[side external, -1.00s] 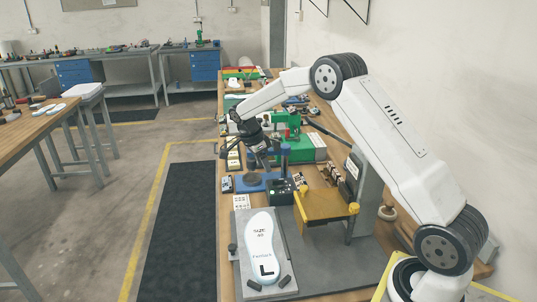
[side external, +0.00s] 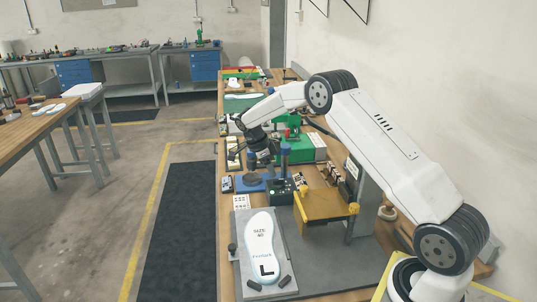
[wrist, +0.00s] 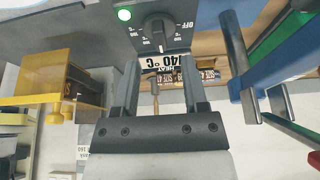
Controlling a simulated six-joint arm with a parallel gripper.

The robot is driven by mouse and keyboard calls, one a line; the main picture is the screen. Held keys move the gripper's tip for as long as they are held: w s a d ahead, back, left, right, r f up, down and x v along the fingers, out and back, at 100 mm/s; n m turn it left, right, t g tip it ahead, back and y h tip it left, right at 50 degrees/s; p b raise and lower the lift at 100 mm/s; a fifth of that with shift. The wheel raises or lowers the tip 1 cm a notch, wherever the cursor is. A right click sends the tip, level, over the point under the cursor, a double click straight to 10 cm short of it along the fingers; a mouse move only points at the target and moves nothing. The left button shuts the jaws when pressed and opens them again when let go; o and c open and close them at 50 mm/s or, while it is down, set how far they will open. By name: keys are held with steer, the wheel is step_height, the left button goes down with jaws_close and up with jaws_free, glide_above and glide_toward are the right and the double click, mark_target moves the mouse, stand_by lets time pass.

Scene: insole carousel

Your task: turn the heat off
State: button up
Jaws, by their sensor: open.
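The heat control box (side external: 281,190) is dark with a lit green lamp and stands on the bench in the side view. In the wrist view its panel carries a round black knob (wrist: 158,31), the green lamp (wrist: 124,15) beside it, an OFF mark at the right of the dial and a 140 °C label (wrist: 162,62) below. The knob's pointer appears turned away from OFF, toward the numbers. My gripper (wrist: 160,66) is open and empty, its fingers pointing at the panel, apart from the knob. In the side view my gripper (side external: 263,158) hangs above and behind the box.
A yellow guard plate (side external: 325,205) stands right of the box. A white insole (side external: 262,248) lies on a grey plate in front. A blue-topped post (side external: 285,152) rises close to my gripper. Green equipment (side external: 298,148) stands behind it. A blue part (wrist: 232,45) is at right in the wrist view.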

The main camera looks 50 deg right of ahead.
mark_target(277, 180)
steer(key=shift+x, duration=2.3)
jaws_close()
